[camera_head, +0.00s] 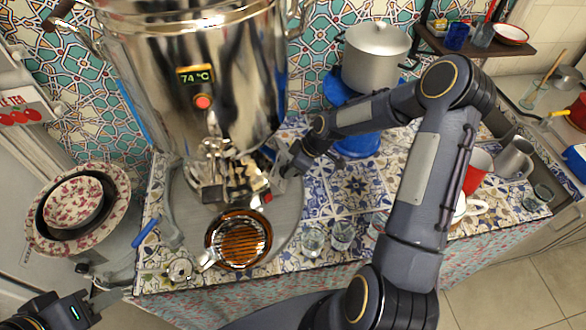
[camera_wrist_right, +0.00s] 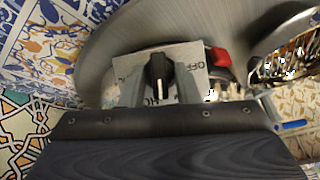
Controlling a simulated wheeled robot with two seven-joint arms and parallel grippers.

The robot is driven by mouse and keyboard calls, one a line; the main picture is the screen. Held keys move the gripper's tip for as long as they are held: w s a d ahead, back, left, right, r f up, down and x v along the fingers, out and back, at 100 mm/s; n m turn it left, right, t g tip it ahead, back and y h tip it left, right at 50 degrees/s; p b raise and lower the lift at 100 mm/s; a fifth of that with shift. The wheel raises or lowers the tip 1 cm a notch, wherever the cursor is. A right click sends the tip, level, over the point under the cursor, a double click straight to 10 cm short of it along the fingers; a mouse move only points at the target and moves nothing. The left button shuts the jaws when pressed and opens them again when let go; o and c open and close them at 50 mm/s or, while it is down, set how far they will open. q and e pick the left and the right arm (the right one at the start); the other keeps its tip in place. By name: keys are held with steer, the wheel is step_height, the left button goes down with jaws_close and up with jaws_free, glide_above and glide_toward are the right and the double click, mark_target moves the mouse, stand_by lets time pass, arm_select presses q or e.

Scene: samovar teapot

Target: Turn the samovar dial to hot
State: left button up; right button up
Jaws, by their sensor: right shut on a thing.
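The steel samovar (camera_head: 200,115) stands at the back left, with a display reading 74 °C (camera_head: 196,76) and a red light below it. In the right wrist view the black dial (camera_wrist_right: 158,70) sits on a pale plate with "OFF" (camera_wrist_right: 202,66) on the right and partly hidden letters, seemingly "HO", at the bottom. The dial's white mark points down toward those letters. My right gripper (camera_wrist_right: 160,88) has its two fingers on either side of the dial, shut on it. In the head view my right gripper (camera_head: 282,165) hides the dial. My left gripper (camera_head: 105,290) is low at the left, partly cut off.
A strainer with amber glass (camera_head: 238,238) sits on the round steel tray (camera_head: 290,205) under the tap. Glasses (camera_head: 313,240) and a red mug (camera_head: 476,172) stand to the right. A pot (camera_head: 375,60) stands behind my right arm. Stacked bowls (camera_head: 75,205) lie at left.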

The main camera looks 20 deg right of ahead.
steer(key=shift+w+d+m+g+y+b, duration=0.1)
steer(key=shift+m+g+y+b, duration=0.65)
steer(key=shift+m, duration=1.05)
steer(key=o, duration=0.6)
steer(key=b+v, duration=0.1)
steer(key=v, duration=0.6)
steer(key=shift+d+r, duration=0.3)
